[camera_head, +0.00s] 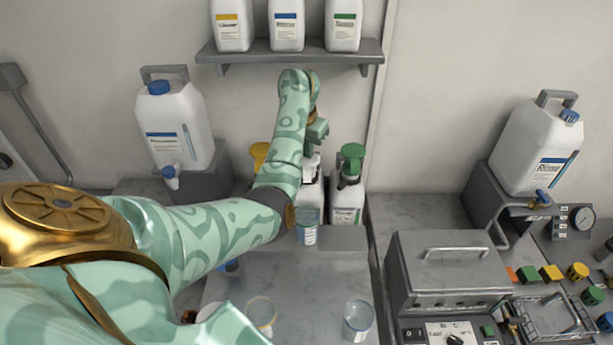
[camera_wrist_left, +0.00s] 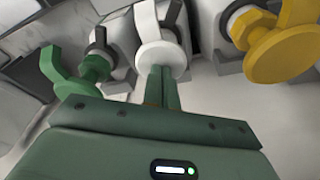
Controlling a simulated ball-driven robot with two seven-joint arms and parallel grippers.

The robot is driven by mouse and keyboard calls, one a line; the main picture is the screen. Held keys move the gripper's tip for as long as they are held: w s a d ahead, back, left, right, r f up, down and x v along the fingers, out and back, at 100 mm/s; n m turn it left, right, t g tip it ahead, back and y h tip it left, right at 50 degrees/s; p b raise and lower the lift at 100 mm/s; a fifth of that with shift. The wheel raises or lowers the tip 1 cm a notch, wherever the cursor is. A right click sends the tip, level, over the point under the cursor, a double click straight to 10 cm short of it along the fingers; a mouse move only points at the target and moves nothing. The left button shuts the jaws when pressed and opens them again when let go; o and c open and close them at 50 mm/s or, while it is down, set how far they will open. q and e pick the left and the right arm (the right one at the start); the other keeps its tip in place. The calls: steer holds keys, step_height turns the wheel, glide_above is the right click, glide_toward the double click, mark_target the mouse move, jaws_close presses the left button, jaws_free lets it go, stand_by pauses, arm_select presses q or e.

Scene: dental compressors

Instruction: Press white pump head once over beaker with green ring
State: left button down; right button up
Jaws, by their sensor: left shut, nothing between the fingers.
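The white pump head (camera_head: 312,166) tops the middle bottle, between a yellow pump head (camera_head: 260,154) and a green one (camera_head: 352,156). My left gripper (camera_head: 317,135) is shut and empty, just above the white pump head. In the left wrist view the closed fingertips (camera_wrist_left: 163,76) overlap the near edge of the white pump head's round top (camera_wrist_left: 163,55); I cannot tell whether they touch. A clear beaker (camera_head: 307,229) stands in front of the middle bottle, partly behind my arm. No green ring is clearly readable on it. My right gripper is not in view.
A beaker with a yellowish rim (camera_head: 262,312) and another clear beaker (camera_head: 357,318) stand on the front counter. A shelf (camera_head: 300,57) with several bottles hangs behind my forearm. A large jug (camera_head: 175,125) stands left; a grey lidded box (camera_head: 447,265) stands right.

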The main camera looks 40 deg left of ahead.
arm_select(q)
steer(key=shift+w+p+v, duration=0.2)
steer(key=shift+p+v, duration=0.55)
steer(key=shift+v, duration=0.3)
steer(key=shift+w+p+v, duration=0.25)
steer(key=shift+p+v, duration=0.5)
steer(key=shift+v, duration=0.3)
steer(key=shift+r, duration=0.15)
steer(key=w+p+v, duration=0.1)
steer(key=p+v, duration=0.2)
steer(key=v, duration=0.3)
steer(key=shift+a+p, duration=0.25)
steer(key=shift+p, duration=0.1)
steer(key=shift+w, duration=0.1)
